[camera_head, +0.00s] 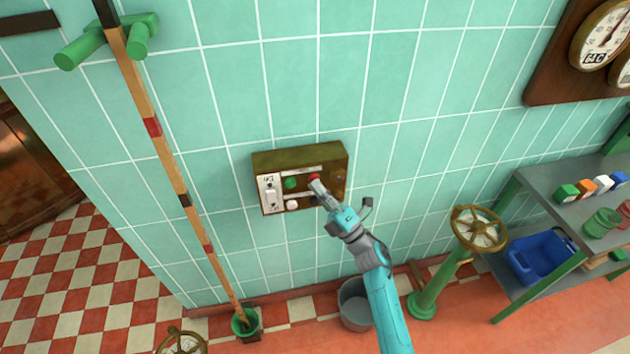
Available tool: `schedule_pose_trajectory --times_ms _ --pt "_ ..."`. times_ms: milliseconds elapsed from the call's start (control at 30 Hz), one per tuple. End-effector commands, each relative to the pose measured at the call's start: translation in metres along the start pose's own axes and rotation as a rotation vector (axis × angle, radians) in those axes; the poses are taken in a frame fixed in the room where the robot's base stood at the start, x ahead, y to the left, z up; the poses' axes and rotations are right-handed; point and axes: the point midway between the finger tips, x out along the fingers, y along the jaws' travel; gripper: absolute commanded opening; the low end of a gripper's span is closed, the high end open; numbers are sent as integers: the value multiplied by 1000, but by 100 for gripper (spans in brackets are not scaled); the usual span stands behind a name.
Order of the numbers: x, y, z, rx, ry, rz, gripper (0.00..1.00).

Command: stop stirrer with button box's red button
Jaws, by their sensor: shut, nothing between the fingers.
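The button box (298,161) is a brassy box fixed to the green tiled wall. Its front carries a green button (290,183), a white button (292,204), a switch on a white plate (270,194) and a red button (314,177). My gripper (315,185) is shut and empty, with its tip at the red button, just below it in the picture. I cannot tell whether the tip touches the button. My gripper and wrist hide the lower right part of the box front. The stirrer is not recognisable in this view.
A long striped pole (168,155) leans at the left in a green holder (245,323). A grey bucket (355,306) stands on the floor below the box. A handwheel (479,229) on a green pedestal and a grey shelf table (535,182) stand at the right.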

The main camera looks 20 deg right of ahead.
Motion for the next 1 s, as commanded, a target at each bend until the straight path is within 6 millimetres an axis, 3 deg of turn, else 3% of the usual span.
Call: schedule_pose_trajectory --times_ms 667,1000 --pt "-12 8 -8 0 0 -1 0" --pt "-29 21 -21 0 0 -1 0"
